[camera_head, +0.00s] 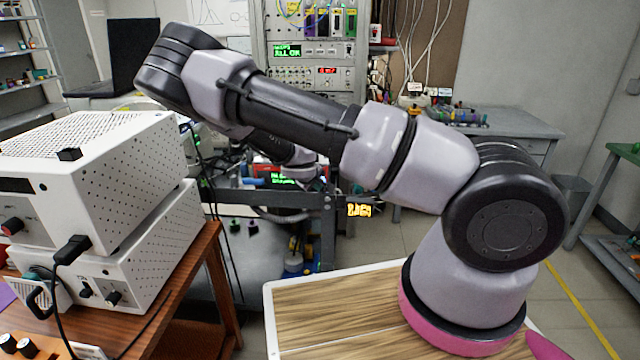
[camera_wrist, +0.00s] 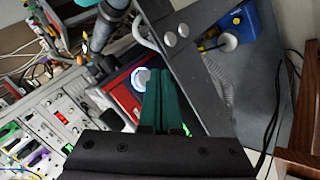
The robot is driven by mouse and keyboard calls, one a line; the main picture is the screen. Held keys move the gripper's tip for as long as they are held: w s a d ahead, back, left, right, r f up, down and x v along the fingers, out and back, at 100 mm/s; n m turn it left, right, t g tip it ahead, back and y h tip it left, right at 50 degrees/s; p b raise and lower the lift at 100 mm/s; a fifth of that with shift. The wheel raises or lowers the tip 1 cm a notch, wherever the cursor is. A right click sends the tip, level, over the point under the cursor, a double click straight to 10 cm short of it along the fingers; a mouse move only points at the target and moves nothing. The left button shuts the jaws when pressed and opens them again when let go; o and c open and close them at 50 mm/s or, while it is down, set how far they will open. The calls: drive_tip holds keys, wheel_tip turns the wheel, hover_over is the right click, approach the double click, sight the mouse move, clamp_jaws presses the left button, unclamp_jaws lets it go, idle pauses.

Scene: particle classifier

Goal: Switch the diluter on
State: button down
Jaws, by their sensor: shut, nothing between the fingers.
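The diluter appears to be the red-fronted box (camera_wrist: 118,92) in the wrist view. A round button with a pale, bright ring (camera_wrist: 141,80) is on its front. My gripper (camera_wrist: 164,75) points toward this box. Its two green fingers are shut together with nothing between them. The fingertips lie just right of the button in the picture; whether they touch the box I cannot tell. In the head view, the red box (camera_head: 262,170) shows partly behind my wrist, near a green-lit display (camera_head: 284,181). The fingertips cannot be made out there.
A grey metal frame post (camera_wrist: 190,55) stands close to the fingers on the right. An instrument rack (camera_head: 312,62) with lit displays is behind. Two stacked white instruments (camera_head: 140,165) stand on a wooden table (camera_head: 190,270) at left. Cables hang near the frame.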

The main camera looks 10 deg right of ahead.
drive_tip(key=shift+s+a, duration=0.25)
drive_tip(key=shift+s, duration=0.55)
drive_tip(key=shift+s+a, duration=0.3)
drive_tip(key=shift+s, duration=0.5)
drive_tip(key=shift+s+a, duration=0.25)
drive_tip(key=shift+s, duration=0.55)
drive_tip(key=s+d+r+m+g+y, duration=0.1)
drive_tip(key=s+d+r+m+y, duration=0.2)
drive_tip(key=r, duration=0.6)
drive_tip(key=s+r+m+g, duration=0.1)
drive_tip(key=s+r+m, duration=0.25)
drive_tip(key=r, duration=0.55)
drive_tip(key=s+d+r+m+g+y, duration=0.1)
drive_tip(key=s+d+r+m+y, duration=0.15)
drive_tip(key=s+r, duration=0.45)
drive_tip(key=s+d+r+m+t, duration=0.1)
drive_tip(key=s+r+t, duration=0.1)
drive_tip(key=s+r, duration=1.2)
wheel_tip(320, 180, up, 5)
drive_tip(key=shift+s+d+f+m+y, duration=0.15)
drive_tip(key=shift+s+d+m+y, duration=0.05)
drive_tip(key=shift+s+m+y, duration=0.2)
